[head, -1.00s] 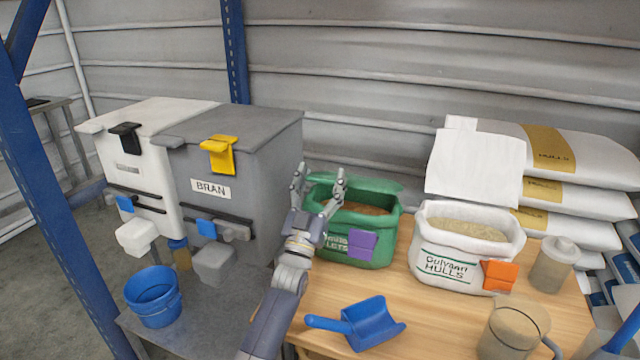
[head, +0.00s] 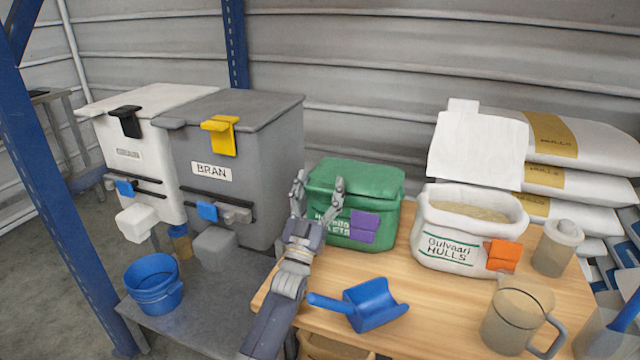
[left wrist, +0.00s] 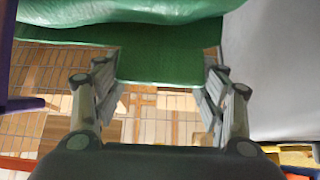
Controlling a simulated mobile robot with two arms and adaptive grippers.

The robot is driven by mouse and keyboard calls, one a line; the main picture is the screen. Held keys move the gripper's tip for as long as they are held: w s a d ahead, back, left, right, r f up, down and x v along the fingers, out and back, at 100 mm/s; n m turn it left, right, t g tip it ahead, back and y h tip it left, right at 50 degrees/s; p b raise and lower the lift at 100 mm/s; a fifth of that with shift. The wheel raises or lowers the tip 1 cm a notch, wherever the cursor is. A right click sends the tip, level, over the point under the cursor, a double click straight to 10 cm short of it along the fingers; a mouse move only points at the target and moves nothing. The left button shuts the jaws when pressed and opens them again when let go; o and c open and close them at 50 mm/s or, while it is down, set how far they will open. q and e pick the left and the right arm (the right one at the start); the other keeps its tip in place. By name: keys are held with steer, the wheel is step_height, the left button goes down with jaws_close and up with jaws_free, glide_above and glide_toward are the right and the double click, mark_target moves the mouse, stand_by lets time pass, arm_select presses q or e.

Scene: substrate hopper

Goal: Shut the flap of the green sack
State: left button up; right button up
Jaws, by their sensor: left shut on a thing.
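The green sack (head: 384,240) stands on the wooden table, with its flap (head: 358,178) lying down over the mouth, so its contents are hidden. A purple clip (head: 365,227) sits on its front. My left gripper (head: 318,190) is at the front left of the sack. In the left wrist view a green tab of the flap (left wrist: 165,60) lies between the fingers of my left gripper (left wrist: 160,88), which is shut on it. My right gripper is not in view.
A white sack (head: 455,245) with an orange clip stands open to the right, its flap upright. A blue scoop (head: 365,306) lies in front, with a clear jug (head: 515,318) to its right. The grey bran bin (head: 270,170) stands close on the left.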

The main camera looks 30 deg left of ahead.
arm_select(q)
steer(key=shift+w+f, duration=0.1)
steer(key=shift+f, duration=0.35)
steer(key=shift+c, duration=0.2)
steer(key=o, duration=1.6)
steer(key=shift+w+d, duration=0.1)
steer(key=shift+c, duration=0.2)
steer(key=shift+r, duration=0.1)
steer(key=v, duration=0.7)
steer(key=shift+s, duration=0.3)
